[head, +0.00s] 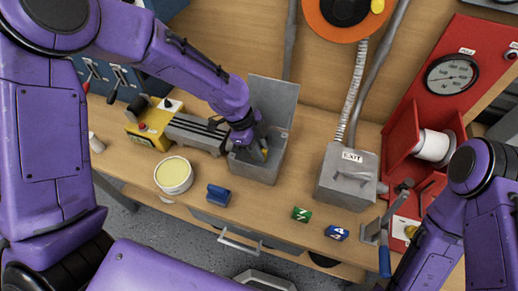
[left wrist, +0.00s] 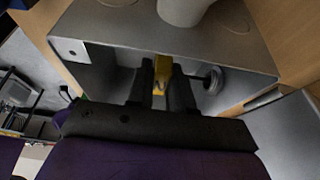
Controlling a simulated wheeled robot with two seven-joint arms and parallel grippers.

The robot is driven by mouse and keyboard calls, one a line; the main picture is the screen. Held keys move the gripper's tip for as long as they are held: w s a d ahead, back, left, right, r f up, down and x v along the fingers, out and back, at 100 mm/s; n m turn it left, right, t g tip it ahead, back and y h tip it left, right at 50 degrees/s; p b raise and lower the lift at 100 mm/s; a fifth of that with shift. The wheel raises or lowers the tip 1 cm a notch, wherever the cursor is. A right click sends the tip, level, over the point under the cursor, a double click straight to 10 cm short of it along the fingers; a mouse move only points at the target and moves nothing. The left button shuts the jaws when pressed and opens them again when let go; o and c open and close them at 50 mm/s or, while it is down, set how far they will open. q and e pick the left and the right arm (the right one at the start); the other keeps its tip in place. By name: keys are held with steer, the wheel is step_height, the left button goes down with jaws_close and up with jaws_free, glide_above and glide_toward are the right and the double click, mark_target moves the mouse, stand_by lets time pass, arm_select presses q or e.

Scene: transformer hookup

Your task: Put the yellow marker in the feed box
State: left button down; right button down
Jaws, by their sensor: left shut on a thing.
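The yellow marker (left wrist: 162,70) is a small yellow piece held between the two dark fingers of my left gripper (left wrist: 160,85). In the head view the left gripper (head: 262,150) reaches into the open grey box (head: 258,170) at the back middle of the bench, which I take as the feed box. Its lid (head: 273,97) stands up behind it. The marker is inside the box's opening; the gripper hides whether it touches the floor or a wall. A round grey fitting (left wrist: 213,80) shows inside the box beside the fingers. My right gripper is not visible.
A grey box marked EXIT (head: 347,180) stands to the right. A yellow device (head: 152,127) and a round tub (head: 173,175) are left. Blue (head: 218,195), green (head: 301,214) and another blue block (head: 337,233) lie along the front. A red gauge panel (head: 465,70) stands right.

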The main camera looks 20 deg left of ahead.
arm_select(q)
steer(key=shift+f, duration=0.5)
steer(key=shift+f, duration=0.15)
steer(key=c, duration=1)
jaws_free()
steer(key=shift+r, duration=0.25)
steer(key=b+v, duration=0.1)
steer(key=v, duration=1.1)
